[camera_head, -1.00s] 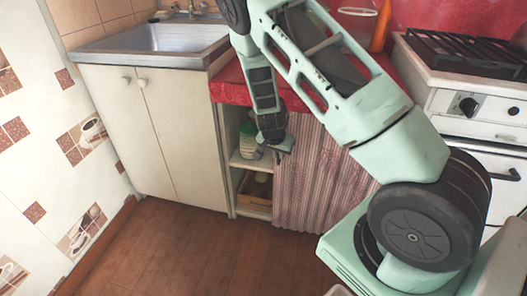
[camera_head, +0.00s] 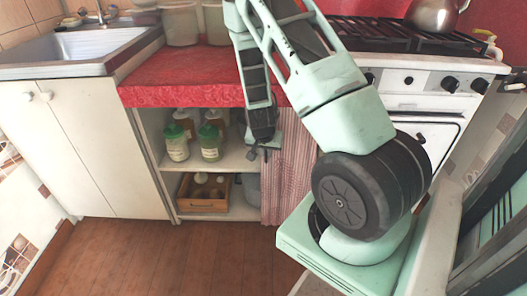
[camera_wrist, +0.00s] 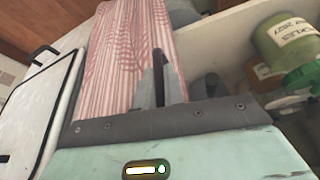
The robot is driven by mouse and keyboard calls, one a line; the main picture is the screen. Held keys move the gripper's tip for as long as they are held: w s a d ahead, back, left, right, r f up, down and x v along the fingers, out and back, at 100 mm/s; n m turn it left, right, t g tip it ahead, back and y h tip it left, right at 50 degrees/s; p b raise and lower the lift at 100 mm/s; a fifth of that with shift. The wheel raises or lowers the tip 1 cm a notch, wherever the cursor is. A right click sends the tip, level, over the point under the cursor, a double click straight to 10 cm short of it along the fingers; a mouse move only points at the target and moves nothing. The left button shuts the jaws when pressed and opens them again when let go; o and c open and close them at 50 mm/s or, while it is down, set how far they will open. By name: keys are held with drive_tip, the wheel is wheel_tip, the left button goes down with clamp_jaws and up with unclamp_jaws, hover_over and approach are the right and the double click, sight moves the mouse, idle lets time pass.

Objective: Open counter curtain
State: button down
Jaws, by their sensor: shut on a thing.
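The red-and-white striped curtain (camera_head: 288,178) hangs under the red counter (camera_head: 185,78), bunched at the right end of the open shelf bay. It also shows in the wrist view (camera_wrist: 122,55), left of my fingers. My gripper (camera_head: 264,152) is at the curtain's left edge, near its upper part. In the wrist view, my gripper (camera_wrist: 160,78) is shut on the curtain's edge. My arm hides part of the curtain's top and right side.
Green-capped bottles (camera_head: 177,143) stand on the upper shelf; a wooden crate (camera_head: 203,192) sits on the lower one. A white stove (camera_head: 425,85) is at right, a white cabinet (camera_head: 85,150) under the sink at left. The floor in front is clear.

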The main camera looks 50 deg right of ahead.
drive_tip(key=c, duration=1.5)
unclamp_jaws()
drive_tip(key=p+v, duration=0.6)
drive_tip(key=v, duration=1.1)
drive_tip(key=shift+r, duration=0.2)
